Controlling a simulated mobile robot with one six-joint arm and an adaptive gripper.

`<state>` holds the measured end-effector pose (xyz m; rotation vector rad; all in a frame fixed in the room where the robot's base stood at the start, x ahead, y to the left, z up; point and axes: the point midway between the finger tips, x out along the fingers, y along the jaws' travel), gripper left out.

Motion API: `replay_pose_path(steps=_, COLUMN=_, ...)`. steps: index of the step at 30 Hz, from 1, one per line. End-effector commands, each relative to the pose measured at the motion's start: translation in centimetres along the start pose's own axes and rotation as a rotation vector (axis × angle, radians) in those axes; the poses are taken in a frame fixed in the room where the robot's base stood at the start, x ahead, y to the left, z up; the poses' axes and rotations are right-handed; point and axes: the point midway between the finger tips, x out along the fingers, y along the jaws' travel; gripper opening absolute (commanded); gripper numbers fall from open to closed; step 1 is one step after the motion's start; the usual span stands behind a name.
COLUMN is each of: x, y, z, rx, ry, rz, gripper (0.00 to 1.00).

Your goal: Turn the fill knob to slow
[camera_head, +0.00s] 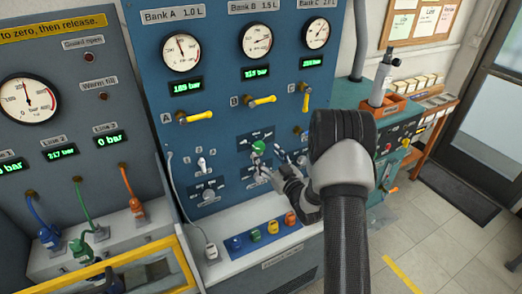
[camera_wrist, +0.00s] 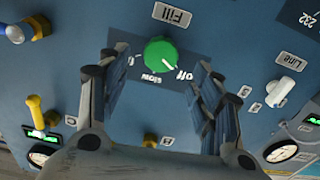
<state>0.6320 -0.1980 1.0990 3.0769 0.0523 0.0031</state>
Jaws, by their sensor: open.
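The "slow" label (camera_wrist: 152,77) is just below the knob. The knob also shows in the head view (camera_head: 259,147). My gripper (camera_wrist: 160,62) is open, with one finger on each side of the knob in the wrist view. I cannot tell whether the fingers touch it.
A white line knob (camera_wrist: 280,91) is on the same panel. Yellow valve handles (camera_head: 262,101) stick out above the fill knob in the head view. Coloured connectors (camera_head: 272,226) sit on the ledge below. A grey panel (camera_head: 60,80) stands at left.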

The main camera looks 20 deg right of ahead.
Motion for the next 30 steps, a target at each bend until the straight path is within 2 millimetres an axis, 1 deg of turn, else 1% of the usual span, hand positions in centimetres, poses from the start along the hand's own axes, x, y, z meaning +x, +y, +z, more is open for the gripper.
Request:
replay_pose_path(steps=1, x=1.1, y=-0.1, z=0.0, rx=-0.003, ry=0.002, rz=-0.003, gripper=0.59)
replay_pose_path(steps=4, x=2.8, y=-0.1, z=0.0, rx=-0.001, ry=0.002, rz=-0.002, gripper=0.59)
replay_pose_path(steps=6, x=3.7, y=-0.1, z=0.1, rx=-0.002, ry=0.001, rz=-0.002, gripper=0.59)
replay_pose_path(steps=10, x=4.8, y=0.0, z=0.1, rx=-0.001, ry=0.000, rz=-0.001, gripper=0.59)
replay_pose_path(steps=14, x=5.3, y=0.0, z=0.0, rx=0.000, ry=0.000, rz=0.000, gripper=0.59)
replay_pose_path(steps=21, x=5.3, y=0.0, z=0.0, rx=0.000, ry=-0.001, rz=0.000, gripper=0.58)
replay_pose_path(steps=30, x=5.3, y=0.0, z=0.0, rx=-0.001, ry=-0.001, rz=0.000, gripper=0.39)
